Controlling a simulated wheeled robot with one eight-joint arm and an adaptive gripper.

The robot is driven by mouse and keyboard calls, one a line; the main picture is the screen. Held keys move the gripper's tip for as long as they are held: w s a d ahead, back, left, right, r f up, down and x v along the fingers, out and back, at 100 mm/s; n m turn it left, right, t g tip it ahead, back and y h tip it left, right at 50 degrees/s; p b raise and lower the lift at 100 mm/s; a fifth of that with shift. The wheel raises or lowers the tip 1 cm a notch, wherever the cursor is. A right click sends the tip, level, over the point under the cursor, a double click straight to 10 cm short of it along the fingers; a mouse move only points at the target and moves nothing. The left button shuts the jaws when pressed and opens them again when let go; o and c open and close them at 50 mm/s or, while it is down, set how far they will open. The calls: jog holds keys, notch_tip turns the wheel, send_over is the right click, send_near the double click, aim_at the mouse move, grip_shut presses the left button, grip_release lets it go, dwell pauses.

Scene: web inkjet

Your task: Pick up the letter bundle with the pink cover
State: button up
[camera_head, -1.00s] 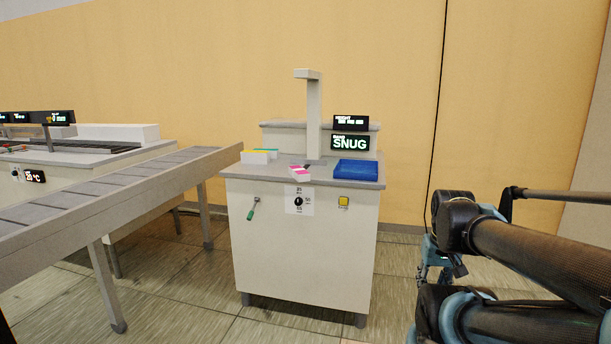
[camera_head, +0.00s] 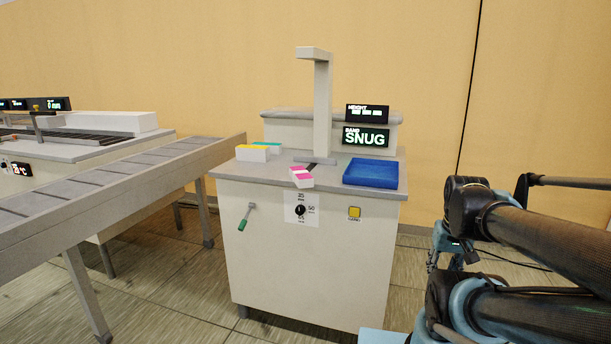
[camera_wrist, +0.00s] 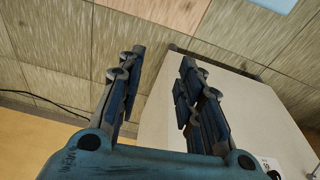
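The letter bundle with the pink cover (camera_head: 301,178) lies on the top of the banding cabinet (camera_head: 230,172), near its front edge. A dark strip shows across or behind it, too small to make out. My gripper (camera_wrist: 160,62) shows in the wrist view with its two fingers apart and nothing between them. It points at the floor and the white side of the cabinet, well away from the bundle. The bundle is not in the wrist view.
Bundles with yellow (camera_head: 252,153) and teal covers stand left of the pink one. A blue tray (camera_head: 371,173) is at the right, and a post (camera_head: 322,105) rises behind. A conveyor (camera_head: 110,180) runs along the left. Floor (camera_head: 170,290) is clear in front of it.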

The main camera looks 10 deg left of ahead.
jog(key=shift+w+a, duration=0.1)
jog(key=shift+w, duration=0.4)
jog(key=shift+o, duration=1.4)
jog(key=o, duration=0.6)
jog(key=shift+a+r, duration=0.25)
jog(key=shift+r, duration=0.85)
jog(key=w+a+r+n+t, duration=0.1)
jog(key=w+a+r+n, duration=0.2)
jog(key=w+a+r, duration=1.15)
jog(key=w+a+r+n+y, duration=0.1)
jog(key=w+a+r, duration=0.3)
jog(key=a, duration=0.2)
jog(key=w+a+r+n, duration=0.1)
jog(key=w+a+r, duration=0.35)
jog(key=a, duration=0.25)
jog(key=w+a+r+y, duration=0.15)
jog(key=a+r, duration=0.25)
jog(key=a, duration=1)
send_over(301, 172)
jog(key=s+d, duration=0.1)
jog(key=s, duration=0.1)
jog(key=shift+n+t, duration=0.3)
jog(key=shift+n, duration=0.1)
notch_tip(301, 172, down, 10)
jog(key=shift+w+f, duration=0.1)
jog(key=shift+f, duration=0.15)
jog(key=shift+x, duration=2.9)
